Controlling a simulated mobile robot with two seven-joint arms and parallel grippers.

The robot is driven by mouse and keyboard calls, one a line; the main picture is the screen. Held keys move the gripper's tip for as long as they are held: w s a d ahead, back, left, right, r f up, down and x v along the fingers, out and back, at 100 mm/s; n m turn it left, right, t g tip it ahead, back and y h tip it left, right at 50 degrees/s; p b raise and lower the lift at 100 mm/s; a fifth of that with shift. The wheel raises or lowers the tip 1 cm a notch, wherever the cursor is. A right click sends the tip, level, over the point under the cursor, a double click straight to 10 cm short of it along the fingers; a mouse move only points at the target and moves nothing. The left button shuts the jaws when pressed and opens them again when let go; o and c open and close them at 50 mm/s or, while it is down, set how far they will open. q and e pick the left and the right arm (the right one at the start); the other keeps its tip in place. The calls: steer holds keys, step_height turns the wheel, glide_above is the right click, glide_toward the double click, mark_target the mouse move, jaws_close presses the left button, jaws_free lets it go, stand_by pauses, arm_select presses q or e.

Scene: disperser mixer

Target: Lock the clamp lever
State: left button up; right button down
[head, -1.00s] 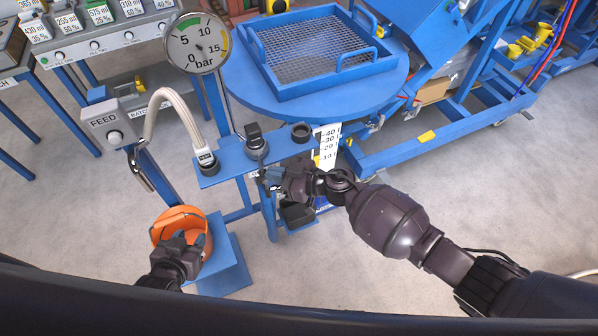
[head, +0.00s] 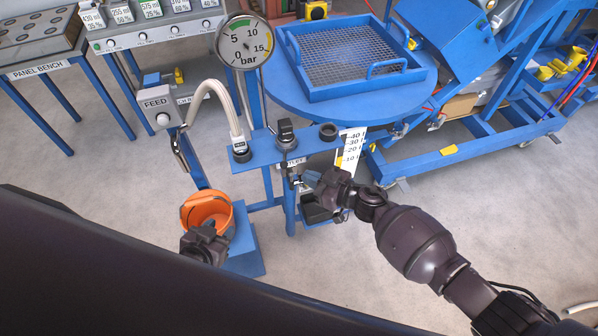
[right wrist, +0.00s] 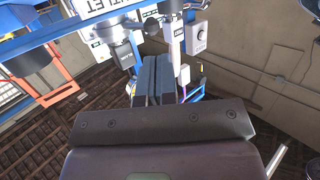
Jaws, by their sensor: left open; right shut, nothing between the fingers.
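A blue bracket (head: 262,154) carries a black upright part (head: 286,134) on a grey fitting, which may be the clamp lever; I cannot tell whether it is locked. My right gripper (head: 306,182) is just below and in front of the bracket, its fingers shut and empty. In the right wrist view the shut fingers (right wrist: 152,78) point towards grey fittings (right wrist: 124,52) under the blue frame; contact cannot be told. My left gripper (head: 206,232) is open at the near side of the orange bucket (head: 207,208), partly covering it.
A pressure gauge (head: 243,42) stands behind the bracket, with a braided hose (head: 224,100) to its left. A FEED box (head: 157,109) is further left. A round blue table (head: 282,100) holds a mesh tray (head: 291,66).

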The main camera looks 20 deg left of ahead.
steer(key=v, duration=0.8)
steer(key=shift+p, duration=0.3)
steer(key=shift+f, duration=0.1)
steer(key=w+d+r+t+h, duration=0.2)
steer(key=w+r+t, duration=0.4)
steer(key=r+t, duration=0.15)
steer(key=d+r+m+t+h, duration=0.1)
steer(key=d+m+t+h, duration=0.3)
steer(key=d, duration=0.3)
steer(key=s+d+f+m+g+h, duration=0.1)
steer(key=s+d+f+m+h, duration=0.2)
steer(key=s+d, duration=0.4)
steer(key=s+d+f+m+g+h+b, duration=0.1)
steer(key=s+d+f+m+g+h, duration=0.1)
steer(key=s+d+f, duration=0.3)
steer(key=s+d+f+m+g+h, duration=0.1)
steer(key=s+d+f+m+h, duration=0.3)
steer(key=s+d, duration=0.5)
steer(key=shift+s+d+f+m+b, duration=0.35)
steer(key=shift+s+f+m+b, duration=0.05)
steer(key=shift+s+f, duration=0.2)
